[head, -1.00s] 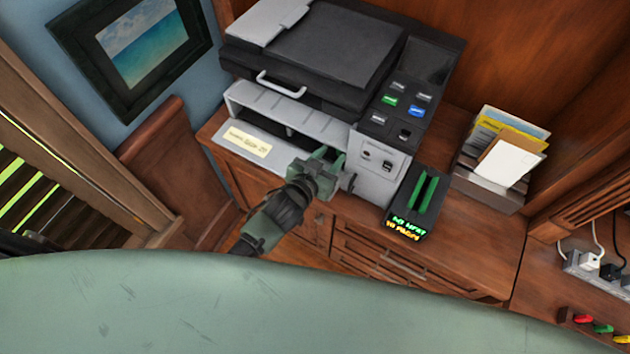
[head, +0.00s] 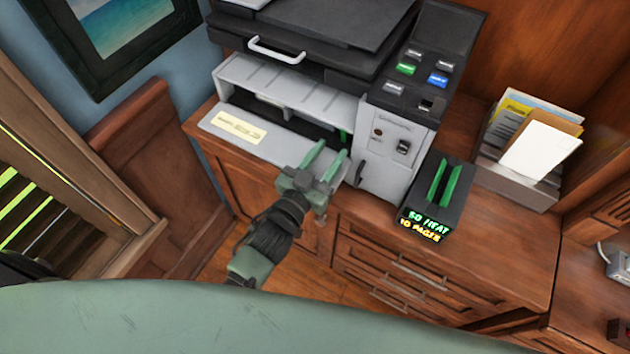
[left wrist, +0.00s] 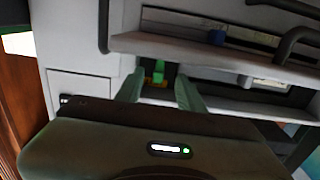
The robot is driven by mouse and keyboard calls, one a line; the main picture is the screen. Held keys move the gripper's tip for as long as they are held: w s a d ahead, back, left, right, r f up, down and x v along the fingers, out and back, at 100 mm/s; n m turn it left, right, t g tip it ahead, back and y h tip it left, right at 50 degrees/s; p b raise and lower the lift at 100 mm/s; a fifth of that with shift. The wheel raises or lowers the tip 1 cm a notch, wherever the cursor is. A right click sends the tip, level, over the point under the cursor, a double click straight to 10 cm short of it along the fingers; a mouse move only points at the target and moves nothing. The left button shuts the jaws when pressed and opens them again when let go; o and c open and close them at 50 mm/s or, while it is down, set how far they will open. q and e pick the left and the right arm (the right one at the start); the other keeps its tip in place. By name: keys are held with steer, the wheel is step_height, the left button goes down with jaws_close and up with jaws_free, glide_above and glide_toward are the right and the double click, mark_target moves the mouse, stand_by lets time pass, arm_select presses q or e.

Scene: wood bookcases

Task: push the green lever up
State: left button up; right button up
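The green lever (head: 343,136) shows as a small green piece inside the open front of the grey printer (head: 392,160). In the left wrist view the green lever (left wrist: 158,72) stands in a dark opening, beyond and between my fingertips. My left gripper (head: 326,160) is in front of the printer's opening, over the right part of the lowered front flap. Its two green fingers are apart with nothing between them, and they also show in the left wrist view (left wrist: 160,90). The lever's lower part is hard to make out. My right gripper is not in view.
A black box (head: 439,193) with two green strips and lit lettering stands right of the printer on the wooden cabinet (head: 500,240). A paper holder (head: 520,178) stands farther right. The lowered flap (head: 225,128) carries a label. A grey handle (head: 275,50) sticks out above.

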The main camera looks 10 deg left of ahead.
arm_select(q)
steer(key=v, duration=0.4)
steer(key=shift+s+a+r+b, duration=0.1)
steer(key=shift+s+b, duration=0.2)
steer(key=shift+s+a+r, duration=0.1)
steer(key=shift+s+a, duration=0.1)
steer(key=shift+s, duration=0.35)
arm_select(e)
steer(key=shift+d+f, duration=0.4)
